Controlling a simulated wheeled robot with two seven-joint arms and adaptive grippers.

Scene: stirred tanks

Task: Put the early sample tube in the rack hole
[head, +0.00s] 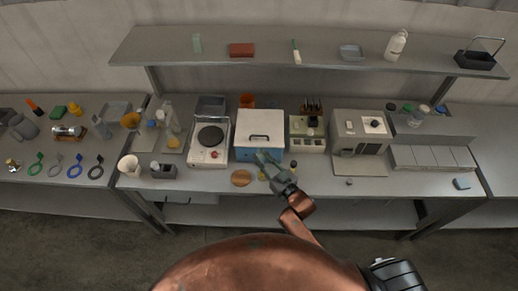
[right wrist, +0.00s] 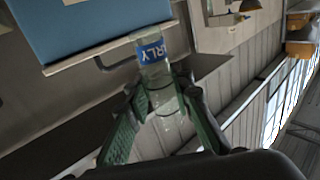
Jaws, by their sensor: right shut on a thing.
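The early sample tube (right wrist: 155,62) is clear, with a blue label reading "RLY" in the right wrist view. My right gripper (right wrist: 160,95) is shut on it, with green finger pads on both sides. In the head view my right gripper (head: 264,160) is in front of the blue box with a white lid (head: 260,125); the tube is too small to make out there. A small rack-like unit (head: 307,144) with a pale front stands right of the box; its holes are too small to tell. My left gripper is not in view.
A hot plate (head: 208,147) stands left of the blue box, and a grey machine (head: 360,130) stands right of the unit. A round brown mat (head: 241,178) lies near the front edge. A shelf (head: 320,50) runs above. The bench front right (head: 420,183) is mostly clear.

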